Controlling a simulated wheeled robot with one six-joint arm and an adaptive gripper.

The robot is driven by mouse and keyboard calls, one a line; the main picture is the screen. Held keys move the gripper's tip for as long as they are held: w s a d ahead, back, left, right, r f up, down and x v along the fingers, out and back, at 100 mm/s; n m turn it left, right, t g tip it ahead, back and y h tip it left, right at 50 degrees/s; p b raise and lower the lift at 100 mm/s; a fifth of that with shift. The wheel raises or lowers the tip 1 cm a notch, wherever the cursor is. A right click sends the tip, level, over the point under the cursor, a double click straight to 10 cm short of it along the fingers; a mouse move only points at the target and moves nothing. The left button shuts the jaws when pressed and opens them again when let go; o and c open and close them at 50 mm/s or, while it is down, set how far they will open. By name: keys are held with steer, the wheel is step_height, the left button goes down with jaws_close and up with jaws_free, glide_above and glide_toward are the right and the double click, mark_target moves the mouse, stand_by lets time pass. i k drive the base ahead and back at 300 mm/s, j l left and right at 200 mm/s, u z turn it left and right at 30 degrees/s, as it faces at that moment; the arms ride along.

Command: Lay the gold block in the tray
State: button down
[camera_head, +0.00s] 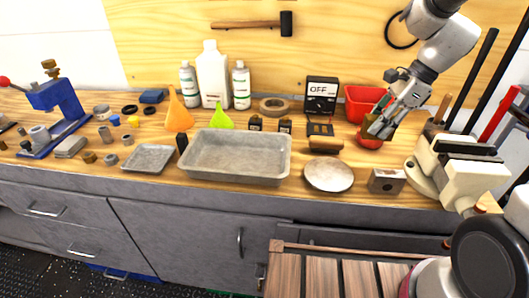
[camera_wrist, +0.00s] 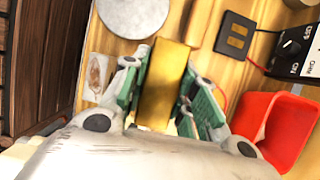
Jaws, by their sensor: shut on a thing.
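My gripper (camera_head: 384,120) is at the right of the bench, just in front of the red bin. It is shut on the gold block (camera_wrist: 160,88), which sits between the green finger pads in the wrist view. In the head view the block (camera_head: 372,127) shows only in part, partly hidden by the fingers. The grey metal tray (camera_head: 236,176) lies at the middle of the bench, to the left of the gripper, and looks empty. A smaller shallow grey tray (camera_head: 149,158) lies farther left, also empty.
The red bin (camera_head: 358,102), the meter marked OFF (camera_head: 321,94) and a round metal disc (camera_head: 329,175) are near the gripper. Bottles (camera_head: 213,75) and funnels stand behind the tray. A vise (camera_head: 462,165) is at right.

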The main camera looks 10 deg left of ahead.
mark_target(220, 161)
steer(key=j, duration=1.05)
steer(key=k+j, duration=0.15)
steer(key=j, duration=0.9)
